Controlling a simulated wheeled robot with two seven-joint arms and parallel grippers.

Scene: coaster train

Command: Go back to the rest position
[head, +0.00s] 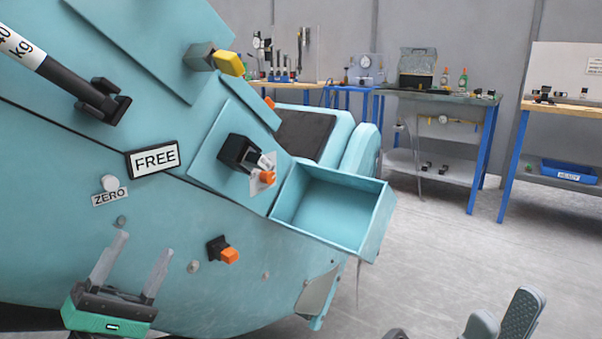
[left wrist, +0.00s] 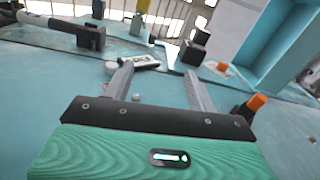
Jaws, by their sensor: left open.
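My left gripper (head: 142,245) is open and empty, with two grey fingers on a green body, in front of the lower left of a large teal machine (head: 215,290). In the left wrist view the same open fingers (left wrist: 157,78) point toward the machine's face, with nothing between them. I cannot tell whether the fingertips touch the surface. A white knob (head: 110,183) above a ZERO label (head: 110,197) and a black-framed FREE sign (head: 154,159) sit above the gripper.
An orange-tipped black switch (head: 229,255) is right of the gripper. An open teal bin (head: 330,207) juts out from the machine. Grey rounded parts (head: 523,315) show at the bottom right. Workbenches (head: 440,97) stand at the back, with clear floor (head: 440,245) before them.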

